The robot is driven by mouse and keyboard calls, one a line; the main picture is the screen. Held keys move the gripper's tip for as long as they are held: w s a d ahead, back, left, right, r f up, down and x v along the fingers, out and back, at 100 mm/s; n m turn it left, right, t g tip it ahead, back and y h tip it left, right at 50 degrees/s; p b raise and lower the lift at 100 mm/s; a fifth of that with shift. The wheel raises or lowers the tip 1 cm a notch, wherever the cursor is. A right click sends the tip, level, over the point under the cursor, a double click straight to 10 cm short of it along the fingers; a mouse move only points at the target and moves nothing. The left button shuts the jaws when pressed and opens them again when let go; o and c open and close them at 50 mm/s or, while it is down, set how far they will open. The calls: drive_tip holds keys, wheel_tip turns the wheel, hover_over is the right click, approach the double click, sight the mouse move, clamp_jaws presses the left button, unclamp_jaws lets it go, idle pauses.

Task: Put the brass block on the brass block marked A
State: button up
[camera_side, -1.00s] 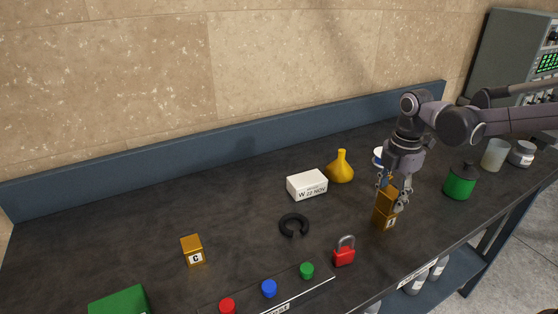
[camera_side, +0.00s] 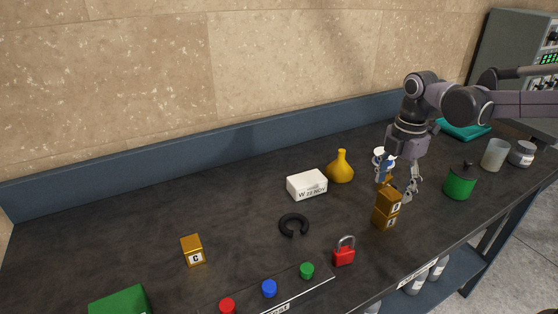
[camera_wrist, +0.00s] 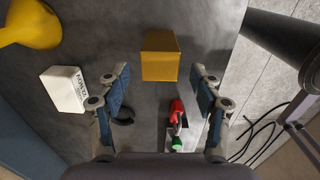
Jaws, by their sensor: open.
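A brass block with a partly readable letter (camera_side: 388,200) rests on top of another brass block (camera_side: 384,219) at the right of the bench. The lower block's mark looks like an A but is small. My gripper (camera_side: 397,178) is open, just above and behind the stack, with its fingers apart and nothing between them. In the wrist view the top brass block (camera_wrist: 160,56) lies ahead of the open fingers (camera_wrist: 160,85), clear of both; the lower block is hidden beneath it. A separate brass block marked C (camera_side: 193,250) stands at the left.
A red padlock (camera_side: 344,252) lies in front of the stack, and a black ring (camera_side: 293,225) to its left. A white box (camera_side: 307,185), yellow flask (camera_side: 340,168) and green canister (camera_side: 459,182) stand nearby. A button panel (camera_side: 270,293) is at the front edge.

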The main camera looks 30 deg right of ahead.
wheel_tip(320, 180, up, 8)
drive_tip(key=m+t, duration=0.4)
drive_tip(key=m, duration=0.5)
approach(391, 193)
drive_tip(key=s+a+f, duration=0.1)
drive_tip(key=s, duration=0.1)
drive_tip(key=s+f+m+t, duration=0.3)
drive_tip(key=f+m, duration=0.2)
drive_tip(key=m, duration=0.4)
drive_tip(key=shift+s+a, duration=0.25)
drive_tip(key=shift+a, duration=0.2)
